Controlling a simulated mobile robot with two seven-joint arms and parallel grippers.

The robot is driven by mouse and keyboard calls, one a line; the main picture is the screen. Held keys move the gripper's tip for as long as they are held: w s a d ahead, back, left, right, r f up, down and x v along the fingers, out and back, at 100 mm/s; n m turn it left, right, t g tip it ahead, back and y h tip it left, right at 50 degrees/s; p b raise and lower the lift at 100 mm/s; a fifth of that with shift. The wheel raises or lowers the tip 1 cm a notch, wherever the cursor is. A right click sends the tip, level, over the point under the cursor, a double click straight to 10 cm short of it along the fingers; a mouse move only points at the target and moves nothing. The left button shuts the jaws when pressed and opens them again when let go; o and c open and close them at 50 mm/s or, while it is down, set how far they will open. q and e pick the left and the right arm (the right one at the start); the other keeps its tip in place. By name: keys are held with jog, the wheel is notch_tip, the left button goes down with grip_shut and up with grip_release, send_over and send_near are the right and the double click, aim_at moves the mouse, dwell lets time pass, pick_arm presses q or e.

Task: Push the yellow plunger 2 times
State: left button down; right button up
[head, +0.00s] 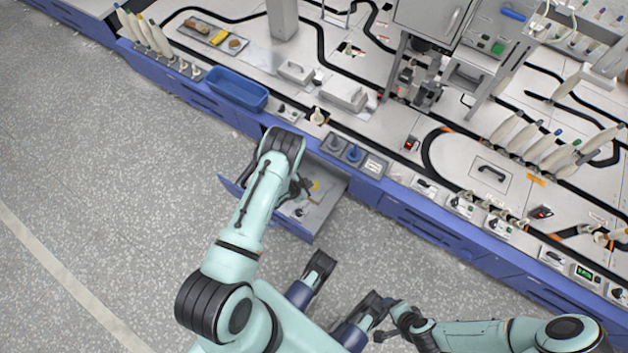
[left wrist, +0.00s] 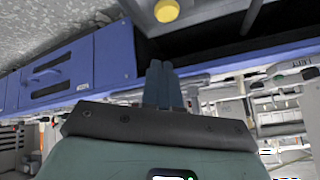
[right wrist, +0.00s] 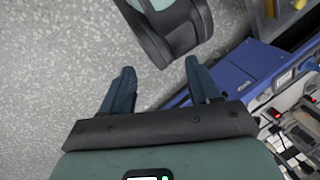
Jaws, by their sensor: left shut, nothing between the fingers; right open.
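The yellow plunger (left wrist: 166,10) shows as a round yellow knob at the top of the left wrist view, on a grey surface. In the head view it is a small yellow spot (head: 315,186) inside the open drawer (head: 327,212), partly hidden by my left gripper. My left gripper (head: 303,188) is over the drawer, just left of the plunger. Its fingers (left wrist: 162,66) are together and empty, and a gap shows between them and the knob in the left wrist view. My right gripper (head: 382,318) is open and empty, low over the floor; its spread fingers show in the right wrist view (right wrist: 160,90).
The blue-fronted bench (head: 420,222) runs diagonally behind the drawer. A blue bin (head: 237,88) and a panel with two blue knobs (head: 345,151) sit along its edge. Bottles, boxes and a machine crowd the benchtop. The grey floor (head: 90,200) at left is clear.

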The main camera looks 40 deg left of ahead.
pick_arm(q)
jog(key=w+m, duration=0.1)
jog(key=m, duration=0.1)
jog(key=w+a+m+h, duration=0.1)
jog(key=w+m, duration=0.1)
jog(key=w+m+t+h, duration=0.1)
jog(key=w+m, duration=0.1)
jog(key=m, duration=0.1)
jog(key=shift+w+a+r, duration=0.15)
jog(key=shift+a, duration=0.15)
pick_arm(e)
jog(key=shift+s+a+r, duration=0.25)
jog(key=shift+s+r, duration=0.15)
jog(key=shift+s, duration=0.15)
jog(key=shift+w+f, duration=0.1)
